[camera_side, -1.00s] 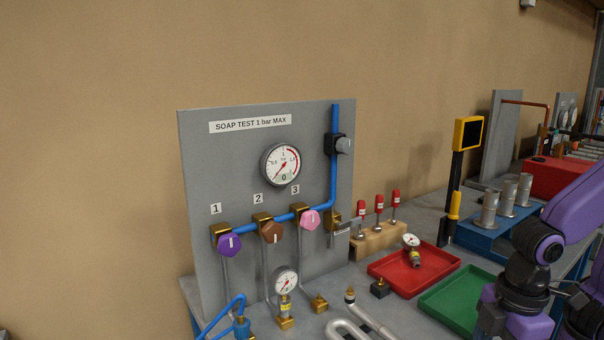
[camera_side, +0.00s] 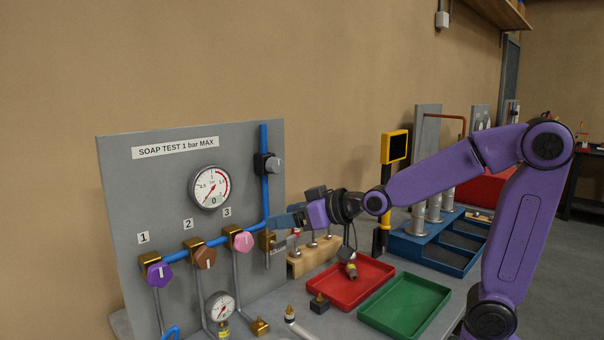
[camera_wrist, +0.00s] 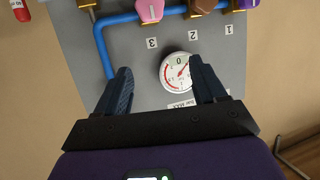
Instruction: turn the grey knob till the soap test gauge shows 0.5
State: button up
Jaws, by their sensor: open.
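The grey knob (camera_side: 277,165) sits on a black block on the vertical blue pipe, at the right of the grey panel. The soap test gauge (camera_side: 211,187) is left of it; its needle points to the lower left, below the 0.5 mark. My gripper (camera_side: 287,218) is open and empty, in front of the panel's right edge, below the knob and apart from it. In the wrist view the panel is upside down. There my gripper (camera_wrist: 163,85) has its fingers spread, with the gauge (camera_wrist: 177,72) seen between them. The knob is not visible in the wrist view.
Purple (camera_side: 158,273), brown (camera_side: 205,257) and pink (camera_side: 243,240) knobs line the blue pipe. A wooden block (camera_side: 310,260) with red-topped tools is close below my gripper. A red tray (camera_side: 345,285) and green tray (camera_side: 405,305) lie on the bench. A yellow-black stand (camera_side: 394,147) is behind my arm.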

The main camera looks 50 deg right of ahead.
aim_at(279, 166)
jog(key=w+d+r+m+t+h, duration=0.3)
jog(key=w+d+r+t+h, duration=0.1)
jog(key=d+r, duration=0.35)
jog(key=w, duration=0.9)
jog(key=shift+d+f, duration=0.3)
jog(key=shift+d, duration=0.1)
jog(key=c, duration=1.3)
jog(key=shift+m, duration=1.6)
